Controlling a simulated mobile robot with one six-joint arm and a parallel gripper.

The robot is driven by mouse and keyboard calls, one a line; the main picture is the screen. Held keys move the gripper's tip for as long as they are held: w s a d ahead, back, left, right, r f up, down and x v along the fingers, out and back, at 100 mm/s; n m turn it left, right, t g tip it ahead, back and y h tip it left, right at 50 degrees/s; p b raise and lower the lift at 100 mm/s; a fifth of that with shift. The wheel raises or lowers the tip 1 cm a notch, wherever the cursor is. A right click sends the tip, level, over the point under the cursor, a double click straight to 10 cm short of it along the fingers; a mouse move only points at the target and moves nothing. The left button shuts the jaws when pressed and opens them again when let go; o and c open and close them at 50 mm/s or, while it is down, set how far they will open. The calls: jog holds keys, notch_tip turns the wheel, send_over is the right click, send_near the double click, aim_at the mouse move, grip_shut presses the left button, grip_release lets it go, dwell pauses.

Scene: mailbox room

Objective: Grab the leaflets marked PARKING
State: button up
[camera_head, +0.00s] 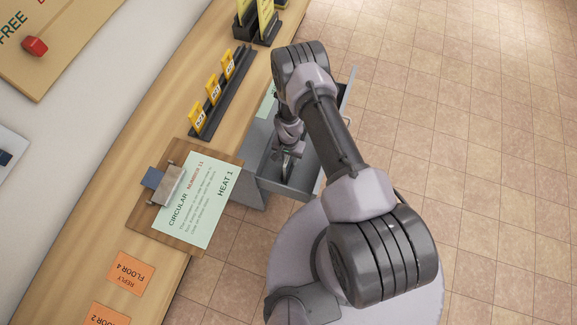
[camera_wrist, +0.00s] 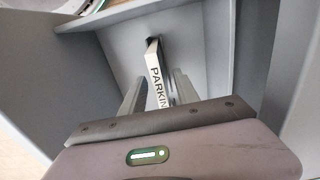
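The leaflets (camera_wrist: 157,75) are a thin white stack on edge, with "PARKIN" legible on the narrow face. They stand in a grey open drawer (camera_head: 253,192), whose walls also show in the wrist view (camera_wrist: 206,30). My gripper (camera_wrist: 160,88) reaches down into the drawer with its fingers apart, one on each side of the leaflets. A narrow gap shows at the left finger; contact on the right cannot be told. In the head view my gripper (camera_head: 288,160) is small and partly hidden by my arm.
A wooden counter (camera_head: 215,50) runs along the left, holding a clipboard (camera_head: 165,228) with a circular, a black rack (camera_head: 222,95) of yellow cards and orange reply cards (camera_head: 131,273). The drawer walls are close around my gripper. The tiled floor (camera_head: 480,120) at right is clear.

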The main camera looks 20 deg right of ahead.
grip_shut()
dwell(1.4)
